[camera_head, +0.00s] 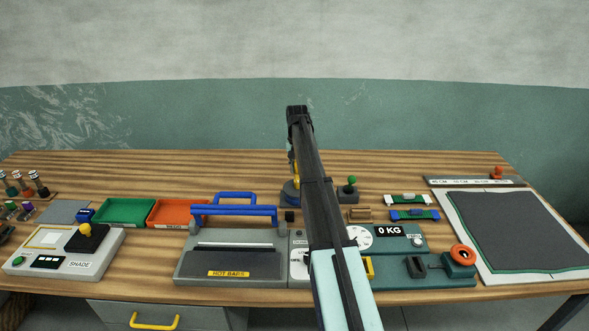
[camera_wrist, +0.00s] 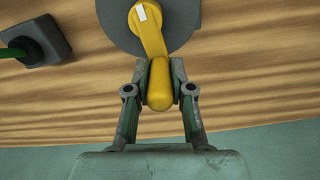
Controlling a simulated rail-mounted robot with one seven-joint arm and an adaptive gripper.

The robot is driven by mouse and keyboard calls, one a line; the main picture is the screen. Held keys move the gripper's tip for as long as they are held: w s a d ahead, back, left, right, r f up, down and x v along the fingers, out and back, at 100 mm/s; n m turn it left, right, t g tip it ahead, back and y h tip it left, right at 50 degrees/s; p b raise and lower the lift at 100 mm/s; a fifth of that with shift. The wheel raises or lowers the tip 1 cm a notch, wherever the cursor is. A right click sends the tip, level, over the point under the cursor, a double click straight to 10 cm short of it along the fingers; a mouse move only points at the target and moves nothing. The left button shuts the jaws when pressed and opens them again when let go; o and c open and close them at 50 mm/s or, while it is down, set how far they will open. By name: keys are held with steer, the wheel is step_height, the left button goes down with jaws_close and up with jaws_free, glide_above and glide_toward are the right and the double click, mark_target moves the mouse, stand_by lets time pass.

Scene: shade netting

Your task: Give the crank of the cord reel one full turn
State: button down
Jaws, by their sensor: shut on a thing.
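The cord reel shows in the wrist view as a grey disc (camera_wrist: 180,28) with a yellow crank arm (camera_wrist: 150,35) running from its hub toward my gripper (camera_wrist: 159,86). My gripper is shut on the yellow crank handle (camera_wrist: 159,90), one finger on each side of it. In the head view the cord reel (camera_head: 291,193) stands at the middle back of the bench, and only its left edge and a sliver of the yellow crank (camera_head: 292,165) show. My arm hides the rest of the reel and my gripper there.
A small box with a green-knobbed lever (camera_head: 350,187) stands just right of the reel. In front are the hot-bar sealer (camera_head: 230,262) with its raised blue handle and the 0 KG scale (camera_head: 410,262). Green (camera_head: 125,211) and orange (camera_head: 172,211) trays sit left. Bare wood lies behind.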

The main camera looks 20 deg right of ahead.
steer(key=shift+d+m, duration=0.2)
steer(key=shift+m, duration=0.3)
steer(key=shift+s, duration=0.1)
steer(key=c, duration=1)
jaws_free()
steer(key=shift+r, duration=0.1)
step_height(320, 180, up, 12)
steer(key=shift+f, duration=0.1)
